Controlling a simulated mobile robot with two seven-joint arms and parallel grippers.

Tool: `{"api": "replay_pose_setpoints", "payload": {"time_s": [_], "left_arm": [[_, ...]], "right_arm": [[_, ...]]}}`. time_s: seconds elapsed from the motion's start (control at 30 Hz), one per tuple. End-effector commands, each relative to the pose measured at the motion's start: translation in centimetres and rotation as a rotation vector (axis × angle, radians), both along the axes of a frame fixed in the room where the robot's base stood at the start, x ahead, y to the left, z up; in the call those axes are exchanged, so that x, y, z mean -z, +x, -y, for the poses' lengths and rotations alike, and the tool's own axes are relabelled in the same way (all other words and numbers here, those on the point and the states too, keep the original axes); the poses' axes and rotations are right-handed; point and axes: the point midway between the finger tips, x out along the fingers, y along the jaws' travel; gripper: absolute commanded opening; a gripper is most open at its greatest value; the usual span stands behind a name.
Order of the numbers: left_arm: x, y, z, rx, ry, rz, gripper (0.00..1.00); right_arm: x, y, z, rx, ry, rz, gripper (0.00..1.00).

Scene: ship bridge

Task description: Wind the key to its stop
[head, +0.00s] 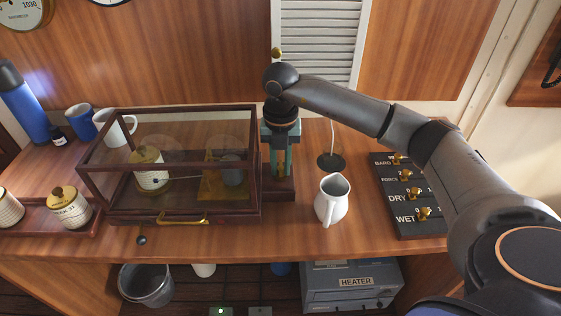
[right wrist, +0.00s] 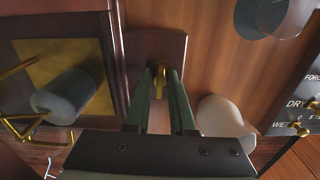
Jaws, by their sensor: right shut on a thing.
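My right gripper (head: 279,172) points down just right of the glass case (head: 258,160), over a dark wooden ledge (head: 284,194) at its side. In the right wrist view its two green fingers (right wrist: 160,90) are shut on a brass key (right wrist: 160,70) standing over that ledge. In the head view the fingers hide the key. The case is closed and holds a grey drum (head: 232,172) on a brass plate (head: 213,186); the drum also shows in the right wrist view (right wrist: 65,95). How far the key is turned I cannot tell. My left gripper is out of view.
A white jug (head: 331,200) stands close right of the gripper. A black board with brass hooks (head: 405,221) lies further right. A round dark base (head: 331,161) is behind the jug. Mugs (head: 79,118) and a blue flask (head: 24,105) stand at the left; a tray with jars (head: 92,229) is front left.

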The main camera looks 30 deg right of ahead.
Motion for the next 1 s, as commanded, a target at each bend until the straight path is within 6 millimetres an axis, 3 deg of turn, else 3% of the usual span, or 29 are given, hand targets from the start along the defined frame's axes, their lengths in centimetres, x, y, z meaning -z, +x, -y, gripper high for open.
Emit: {"api": "replay_pose_setpoints", "payload": {"time_s": [0.5, 1.0], "left_arm": [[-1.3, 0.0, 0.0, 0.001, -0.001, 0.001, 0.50], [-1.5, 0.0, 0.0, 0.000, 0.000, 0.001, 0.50]], "right_arm": [[-0.1, 0.0, 0.0, 0.382, 0.001, 0.002, 0.00], [-0.1, 0.1, 0.0, 0.477, 0.001, 0.002, 0.00]]}}
